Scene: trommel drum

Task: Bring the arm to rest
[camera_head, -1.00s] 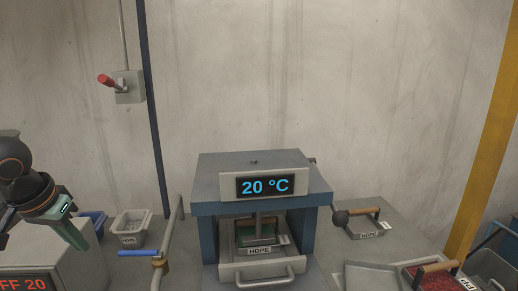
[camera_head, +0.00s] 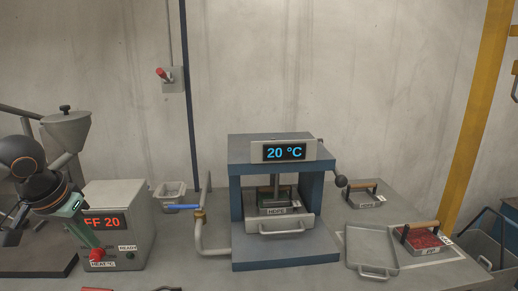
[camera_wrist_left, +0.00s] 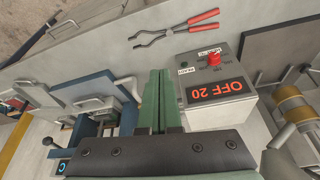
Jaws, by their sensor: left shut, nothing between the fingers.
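My left gripper (camera_head: 93,242) is at the left in the head view, in front of a grey control box (camera_head: 134,205). Its green fingers point down and end close to the red knob (camera_head: 97,254) in that picture. In the left wrist view the fingers (camera_wrist_left: 161,80) lie side by side, shut with nothing held. There the red knob (camera_wrist_left: 214,59) is apart from them, to their right. The box's red display (camera_wrist_left: 220,89) reads OFF 20; my arm partly covers it in the head view. My right gripper is not in view.
A hopper (camera_head: 66,130) is behind my arm. Red-handled tongs (camera_wrist_left: 175,30) lie near the box. An empty tray (camera_head: 368,250) is at right.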

